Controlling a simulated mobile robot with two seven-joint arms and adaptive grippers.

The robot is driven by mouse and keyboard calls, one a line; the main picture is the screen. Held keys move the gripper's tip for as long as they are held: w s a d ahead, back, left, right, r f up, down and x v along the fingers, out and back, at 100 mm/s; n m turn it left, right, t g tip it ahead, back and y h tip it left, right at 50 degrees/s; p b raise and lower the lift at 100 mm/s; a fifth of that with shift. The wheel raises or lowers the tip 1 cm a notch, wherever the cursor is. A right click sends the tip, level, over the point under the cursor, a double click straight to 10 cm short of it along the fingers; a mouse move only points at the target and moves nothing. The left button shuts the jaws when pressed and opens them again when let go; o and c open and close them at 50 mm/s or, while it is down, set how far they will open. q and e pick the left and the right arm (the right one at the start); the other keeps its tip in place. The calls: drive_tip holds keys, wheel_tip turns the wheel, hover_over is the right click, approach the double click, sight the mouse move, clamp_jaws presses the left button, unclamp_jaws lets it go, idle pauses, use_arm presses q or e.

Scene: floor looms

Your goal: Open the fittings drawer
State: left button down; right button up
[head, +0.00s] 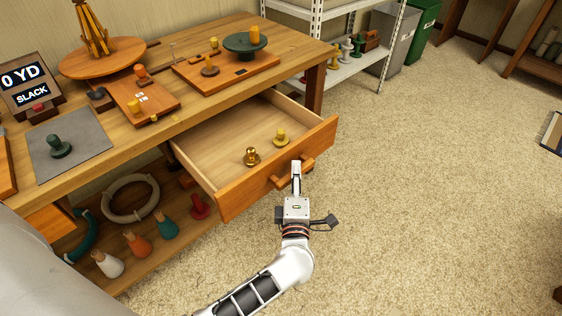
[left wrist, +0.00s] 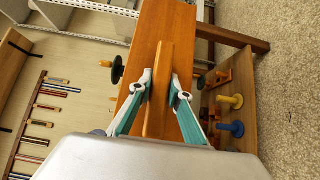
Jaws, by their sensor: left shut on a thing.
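The fittings drawer (head: 222,150) is pulled well out of the workbench, and its inside shows. Two fittings stand in it, a brass one (head: 251,157) and a yellow one (head: 281,138). Its wooden bar handle (head: 306,165) is on the front panel. My left gripper (head: 296,166) is at this handle, shut on it. In the left wrist view the handle (left wrist: 157,100) lies between the two teal-and-white fingers (left wrist: 160,93), with the drawer front (left wrist: 165,30) behind it. My right gripper is not in view.
The workbench top (head: 195,112) carries boards, a round turntable (head: 103,57) and a display (head: 27,88). Bobbins and a rope coil (head: 131,198) lie on the lower shelf. A white rack (head: 345,76) stands behind. The carpet right of the drawer is clear.

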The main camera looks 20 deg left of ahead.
use_arm(q)
drive_tip(key=shift+s+d, duration=0.25)
drive_tip(key=shift+d, duration=0.35)
drive_tip(key=shift+s+d, duration=0.25)
drive_tip(key=shift+d, duration=0.35)
drive_tip(key=c, duration=1.9)
unclamp_jaws()
drive_tip(key=v, duration=0.7)
drive_tip(key=shift+s, duration=0.25)
